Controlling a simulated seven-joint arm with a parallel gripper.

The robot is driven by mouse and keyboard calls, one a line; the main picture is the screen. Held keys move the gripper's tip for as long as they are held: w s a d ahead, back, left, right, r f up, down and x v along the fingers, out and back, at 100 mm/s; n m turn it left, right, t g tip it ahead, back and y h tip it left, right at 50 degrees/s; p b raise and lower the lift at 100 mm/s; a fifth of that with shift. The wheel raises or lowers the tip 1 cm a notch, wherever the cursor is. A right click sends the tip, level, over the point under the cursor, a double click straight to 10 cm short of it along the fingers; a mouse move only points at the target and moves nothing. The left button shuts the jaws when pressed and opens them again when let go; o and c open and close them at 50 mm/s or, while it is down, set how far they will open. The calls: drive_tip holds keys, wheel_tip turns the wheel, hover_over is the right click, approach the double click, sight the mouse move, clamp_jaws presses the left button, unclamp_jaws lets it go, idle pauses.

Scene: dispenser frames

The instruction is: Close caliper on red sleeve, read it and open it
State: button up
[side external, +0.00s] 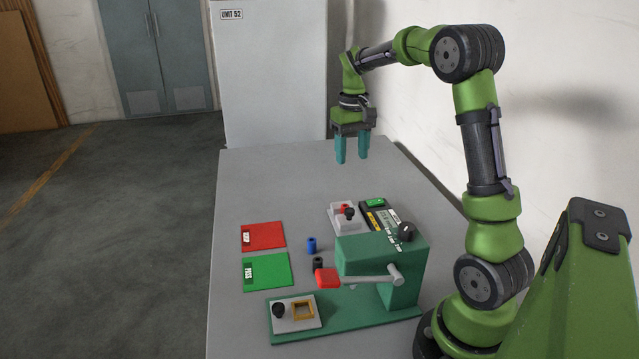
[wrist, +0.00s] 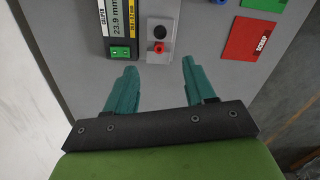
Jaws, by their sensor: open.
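A red sleeve (side external: 345,208) sits with a round black part on a small pale block (side external: 340,224). The wrist view shows the red sleeve (wrist: 158,48) on the block (wrist: 160,59) too. The caliper unit (side external: 371,205) lies directly right of the block. My gripper (side external: 351,161) is open and empty, pointing down well above the table's far part. In the wrist view its fingertips (wrist: 159,65) are spread on either side of the block's image.
A red pad (side external: 262,236) and green pad (side external: 266,271) lie left. Blue (side external: 311,244) and black (side external: 318,264) small cylinders stand between. The table's far left is clear.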

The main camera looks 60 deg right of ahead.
drive_tip(key=w+d+f+m+g, duration=0.1)
drive_tip(key=w+d+f+m, duration=0.1)
drive_tip(key=d+m, duration=0.1)
drive_tip(key=m+g+y, duration=0.2)
drive_tip(key=m+g, duration=0.1)
drive_tip(key=m, duration=3)
approach(349, 209)
drive_tip(key=x, duration=0.9)
drive_tip(key=shift+f, duration=0.1)
clamp_jaws()
